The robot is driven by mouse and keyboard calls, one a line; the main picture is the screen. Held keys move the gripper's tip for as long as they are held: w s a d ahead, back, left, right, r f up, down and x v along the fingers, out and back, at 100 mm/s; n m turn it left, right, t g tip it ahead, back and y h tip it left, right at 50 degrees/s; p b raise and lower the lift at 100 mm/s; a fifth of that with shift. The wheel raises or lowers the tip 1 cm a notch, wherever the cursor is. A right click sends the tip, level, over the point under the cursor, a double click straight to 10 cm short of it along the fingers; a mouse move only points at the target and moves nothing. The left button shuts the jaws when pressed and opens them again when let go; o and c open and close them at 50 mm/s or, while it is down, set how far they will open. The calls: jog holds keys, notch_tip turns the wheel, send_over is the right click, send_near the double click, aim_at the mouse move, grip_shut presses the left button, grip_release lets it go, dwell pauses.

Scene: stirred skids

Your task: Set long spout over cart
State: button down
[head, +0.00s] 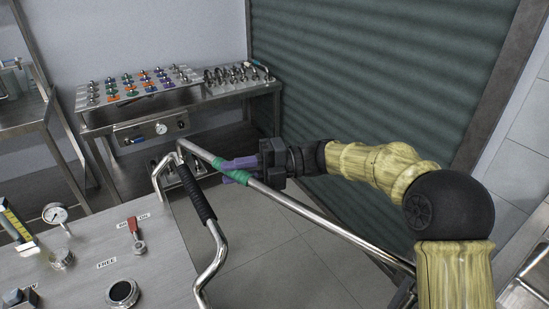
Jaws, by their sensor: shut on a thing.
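The long spout (310,212) appears to be the straight silver pipe with a green band, slanting from the middle left down to the lower right. My gripper (232,170) has purple fingers and is shut on the pipe at its green band. The pipe's upper left end lies close to a bent steel bar with a black grip (195,190); I cannot tell if they touch. The pipe's lower right end passes behind my arm and is partly hidden. A steel edge at the lower right (530,280) may be the cart; I cannot tell.
A steel panel top (170,255) at lower left carries a gauge (55,213), a red-handled valve (136,232) and round ports. A bench (190,110) with several coloured fittings stands behind. A green shutter (370,70) closes the back right. Grey floor (270,262) shows beneath the pipe.

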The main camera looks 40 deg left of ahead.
jog(key=s+d+n+g+h+b, duration=0.1)
jog(key=s+d+n+h+b, duration=0.1)
jog(key=s, duration=0.7)
jog(key=s+d+n+g+h+b, duration=0.2)
jog(key=s+h, duration=0.4)
jog(key=s, duration=0.4)
jog(key=shift+d+n+h+b, duration=0.4)
jog(key=shift+d+n, duration=0.15)
jog(key=shift+n, duration=0.45)
jog(key=shift+s+f, duration=0.1)
jog(key=shift+s, duration=0.05)
jog(key=c, duration=1.6)
grip_release()
jog(key=shift+d, duration=0.1)
jog(key=o, duration=0.3)
jog(key=shift+s, duration=0.35)
jog(key=shift+o, duration=0.2)
jog(key=w+d+p, duration=0.1)
jog(key=w, duration=1.1)
